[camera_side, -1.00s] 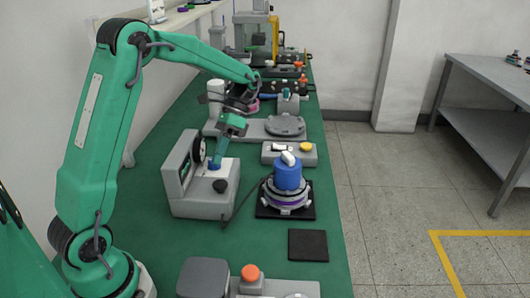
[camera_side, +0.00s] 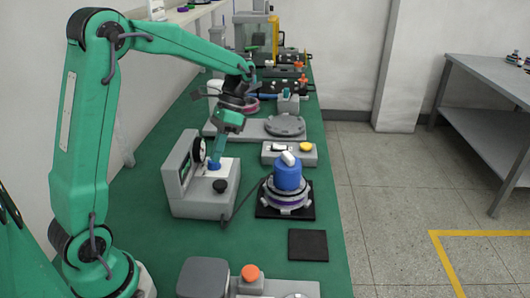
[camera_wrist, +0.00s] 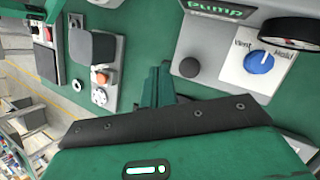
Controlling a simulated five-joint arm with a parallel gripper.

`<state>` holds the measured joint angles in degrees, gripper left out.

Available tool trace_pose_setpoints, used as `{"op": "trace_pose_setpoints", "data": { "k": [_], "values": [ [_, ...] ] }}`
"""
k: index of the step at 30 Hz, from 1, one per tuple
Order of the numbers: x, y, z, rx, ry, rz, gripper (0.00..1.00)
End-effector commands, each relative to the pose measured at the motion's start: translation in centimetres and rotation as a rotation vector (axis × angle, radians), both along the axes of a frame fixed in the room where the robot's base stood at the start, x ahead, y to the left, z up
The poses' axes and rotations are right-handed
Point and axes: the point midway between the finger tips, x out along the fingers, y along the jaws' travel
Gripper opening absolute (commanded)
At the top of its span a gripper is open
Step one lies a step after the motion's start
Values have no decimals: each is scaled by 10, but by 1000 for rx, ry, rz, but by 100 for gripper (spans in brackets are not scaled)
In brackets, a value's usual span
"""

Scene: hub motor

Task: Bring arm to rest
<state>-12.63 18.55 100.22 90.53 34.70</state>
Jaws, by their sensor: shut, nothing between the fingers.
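My gripper (camera_side: 216,163) points down over the pump box (camera_side: 186,202) in the side view, its fingers overlapping the blue knob area. In the wrist view the closed green fingers (camera_wrist: 158,86) appear to the left of the pump box (camera_wrist: 193,40), apart from its blue Vent/Hold knob (camera_wrist: 259,62). Nothing shows between the fingers. My upper arm rises at the left and the forearm slopes down to the wrist. A blue cylinder with a white top (camera_side: 288,176) stands on a grey and purple round part (camera_side: 287,202), on a black pad.
The green bench (camera_side: 200,240) has a flat black square (camera_side: 308,245) near its right edge and a grey unit with an orange button (camera_side: 250,273) at the front. A box with a yellow button (camera_side: 306,146) and a round grey plate (camera_side: 285,125) lie behind. A cable runs beside the pump.

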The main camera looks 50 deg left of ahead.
Motion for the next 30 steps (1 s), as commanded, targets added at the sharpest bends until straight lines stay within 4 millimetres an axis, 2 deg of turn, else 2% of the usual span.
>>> {"op": "trace_pose_setpoints", "data": {
  "k": [6, 15, 30],
  "values": [
    [-17, -16, 22, 68, -142, 47, 0],
    [-41, -34, 43, 133, -340, 125, 0],
    [-84, -60, 60, 165, -674, 275, 0]
  ]
}}
